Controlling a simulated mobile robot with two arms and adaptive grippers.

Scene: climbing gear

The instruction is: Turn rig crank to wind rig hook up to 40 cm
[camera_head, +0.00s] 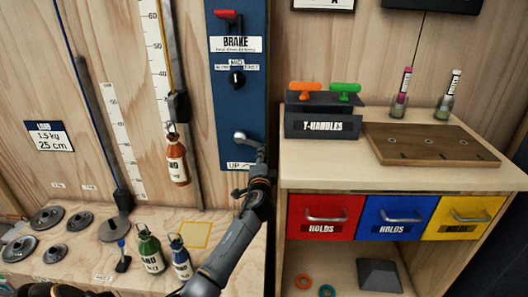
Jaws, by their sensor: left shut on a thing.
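The rig crank (241,137) is a silver arm low on the blue panel (229,110), above an "UP" label. My left gripper (261,157) is shut on the crank's outer end, at the panel's right edge; the gripper hides the handle. The rig hook (171,127) hangs below a dark block on the yellow cord, in front of the white height scale (158,55). An orange-red bottle (177,160) hangs from the hook, clear of the bench. Its exact height is too small to read. My right gripper is not in view.
The brake lever (229,16) and a black selector knob (236,78) sit above the crank. Green (150,250) and blue (181,260) bottles stand on the bench near my arm. A cabinet (420,178) with coloured drawers stands close on the right.

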